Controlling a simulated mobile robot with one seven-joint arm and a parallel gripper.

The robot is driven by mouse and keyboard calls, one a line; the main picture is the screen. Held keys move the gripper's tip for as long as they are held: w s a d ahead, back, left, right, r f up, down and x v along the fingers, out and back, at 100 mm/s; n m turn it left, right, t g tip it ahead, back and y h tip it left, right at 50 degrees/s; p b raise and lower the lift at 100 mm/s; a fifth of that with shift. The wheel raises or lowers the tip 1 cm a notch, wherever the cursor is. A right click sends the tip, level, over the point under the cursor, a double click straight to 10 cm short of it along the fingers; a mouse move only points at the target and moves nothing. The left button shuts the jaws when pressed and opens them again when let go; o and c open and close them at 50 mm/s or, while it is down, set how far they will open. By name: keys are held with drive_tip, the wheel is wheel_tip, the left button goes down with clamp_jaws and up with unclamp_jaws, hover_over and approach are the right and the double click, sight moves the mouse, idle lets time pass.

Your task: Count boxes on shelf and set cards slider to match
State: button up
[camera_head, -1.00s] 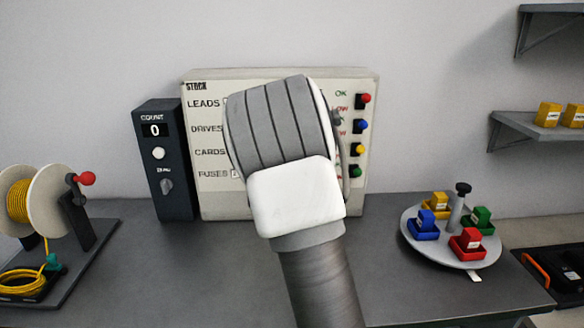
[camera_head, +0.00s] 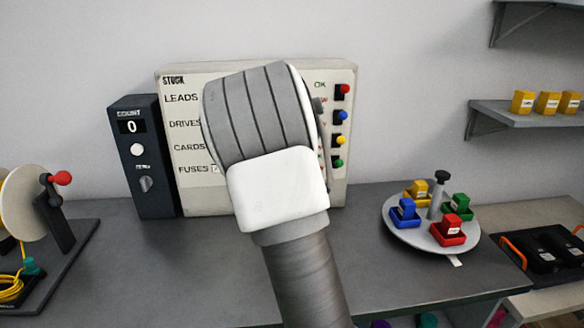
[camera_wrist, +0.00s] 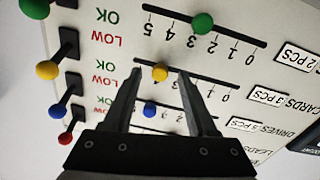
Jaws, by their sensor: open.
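The stock panel (camera_head: 185,195) stands at the back of the bench, its middle hidden by my arm. The wrist view shows it upside down. The cards slider's yellow knob (camera_wrist: 160,73) sits toward the high-number end of its 0-to-5 scale; its exact mark is hidden. My gripper (camera_wrist: 159,74) is open, with one finger on each side of this knob; contact is unclear. A plate on that row reads CARDS 3 PCS (camera_wrist: 268,97). Three yellow boxes (camera_head: 547,102) show on the lower wall shelf (camera_head: 515,119), which runs out of the picture at right.
A green slider knob (camera_wrist: 203,25) and a blue one (camera_wrist: 150,109) flank the cards row. OK/LOW levers with coloured knobs (camera_wrist: 47,70) line the panel's side. A count box (camera_head: 147,180) reads 0. A turntable (camera_head: 430,236) with coloured boxes stands right, a cable reel (camera_head: 25,205) left.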

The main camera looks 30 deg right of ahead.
drive_tip(key=b+v, duration=0.7)
drive_tip(key=v, duration=0.9)
drive_tip(key=shift+s+a, duration=0.2)
drive_tip(key=s+a+r+n+g+y+p, duration=0.25)
drive_tip(key=s+a+g+y+p, duration=0.5)
drive_tip(key=s+a, duration=0.55)
drive_tip(key=s+a+g+p, duration=0.1)
drive_tip(key=s+a+g, duration=0.2)
drive_tip(key=s, duration=0.5)
drive_tip(key=shift+a+f+n, duration=0.15)
drive_tip(key=shift+a+n, duration=0.1)
drive_tip(key=shift+n, duration=0.2)
idle(1.7)
